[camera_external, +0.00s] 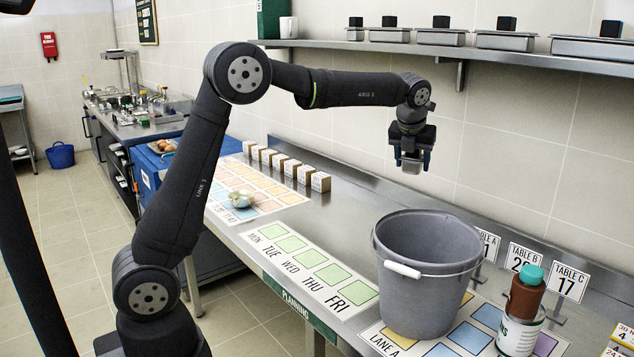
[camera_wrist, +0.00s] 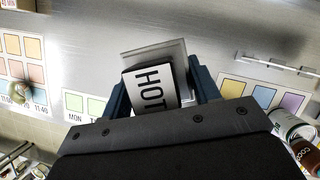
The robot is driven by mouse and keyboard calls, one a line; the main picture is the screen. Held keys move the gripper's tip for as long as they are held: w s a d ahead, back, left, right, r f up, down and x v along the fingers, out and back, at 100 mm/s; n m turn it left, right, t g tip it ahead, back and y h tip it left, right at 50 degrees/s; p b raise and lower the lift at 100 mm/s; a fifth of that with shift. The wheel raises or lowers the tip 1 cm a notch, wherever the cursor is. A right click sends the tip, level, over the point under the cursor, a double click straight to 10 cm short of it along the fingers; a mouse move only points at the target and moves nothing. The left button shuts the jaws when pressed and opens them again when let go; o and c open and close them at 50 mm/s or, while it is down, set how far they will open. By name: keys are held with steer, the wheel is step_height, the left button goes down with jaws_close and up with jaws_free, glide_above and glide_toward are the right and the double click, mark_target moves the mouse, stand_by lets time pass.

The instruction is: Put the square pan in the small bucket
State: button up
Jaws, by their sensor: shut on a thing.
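A grey metal square pan (camera_external: 411,166) with a black block on top hangs in my gripper (camera_external: 411,154). A grey bucket (camera_external: 420,300) with a white-gripped handle stands upright on the counter, below and to the right of my gripper. Its inner floor is hidden. The bucket is not seen in the wrist view.
A can (camera_external: 520,335) and a brown bottle with a green cap (camera_external: 527,290) stand right of the bucket. Sign cards (camera_external: 522,258) line the wall side. A wall shelf (camera_external: 480,50) holds several lidded pans. A blue bucket (camera_external: 60,156) stands on the far floor.

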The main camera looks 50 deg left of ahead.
steer(key=s+d+f+m+h, duration=0.2)
steer(key=s+d+m, duration=0.3)
steer(key=s+d, duration=1.25)
steer(key=f, duration=0.5)
steer(key=w+d+f, duration=0.1)
steer(key=f, duration=0.5)
steer(key=d+f, duration=0.1)
steer(key=f, duration=0.5)
steer(key=shift+w, duration=0.3)
steer(key=shift+f, duration=2.15)
steer(key=shift+f, duration=0.15)
steer(key=o, duration=1.1)
